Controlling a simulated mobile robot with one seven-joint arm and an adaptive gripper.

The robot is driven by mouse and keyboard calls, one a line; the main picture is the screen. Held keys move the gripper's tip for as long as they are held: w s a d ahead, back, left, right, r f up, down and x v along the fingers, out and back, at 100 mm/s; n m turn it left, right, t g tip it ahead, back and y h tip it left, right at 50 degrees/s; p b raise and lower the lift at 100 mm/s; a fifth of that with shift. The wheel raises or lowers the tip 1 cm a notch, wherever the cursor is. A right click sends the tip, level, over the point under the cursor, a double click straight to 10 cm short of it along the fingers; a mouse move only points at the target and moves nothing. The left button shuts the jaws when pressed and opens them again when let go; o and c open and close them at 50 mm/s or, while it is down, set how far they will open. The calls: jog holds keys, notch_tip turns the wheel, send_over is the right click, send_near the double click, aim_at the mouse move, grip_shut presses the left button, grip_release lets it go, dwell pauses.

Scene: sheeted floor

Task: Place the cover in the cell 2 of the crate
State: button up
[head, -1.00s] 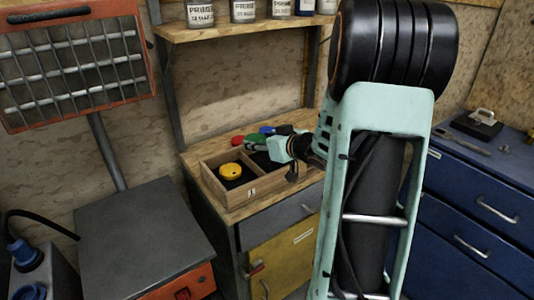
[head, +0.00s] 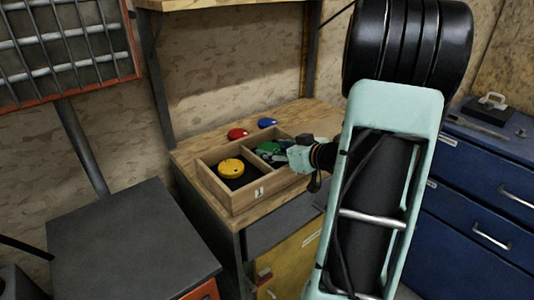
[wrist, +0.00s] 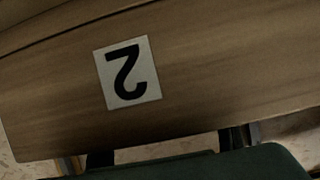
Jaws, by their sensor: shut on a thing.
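My gripper (head: 284,152) is shut on a green cover (head: 269,147), at or just above the right compartment of the wooden crate (head: 236,199). Whether the cover touches the crate floor cannot be told. In the wrist view the green cover (wrist: 200,168) fills the bottom edge, close to a crate wall (wrist: 220,70) with a label "2" (wrist: 127,72) that appears upside down. A yellow round cover (head: 231,168) lies in the left compartment. The fingertips are mostly hidden.
A red piece (head: 237,133) and a blue piece (head: 267,123) lie on the wooden bench top (head: 185,153) behind the crate. A blue drawer cabinet (head: 485,190) stands at the right. A dark grey table top (head: 130,240) is at the left.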

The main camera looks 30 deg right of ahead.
jog(key=shift+s+f, duration=0.1)
dwell(0.3)
jog(key=o, duration=1.1)
jog(key=shift+f, duration=0.15)
jog(key=shift+c, duration=0.2)
jog(key=shift+r, duration=0.25)
jog(key=p+v, duration=0.2)
jog(key=v, duration=0.8)
jog(key=shift+s+d+p, duration=0.15)
jog(key=shift+s+p, duration=0.15)
jog(key=shift+s+r, duration=0.2)
jog(key=shift+s, duration=0.45)
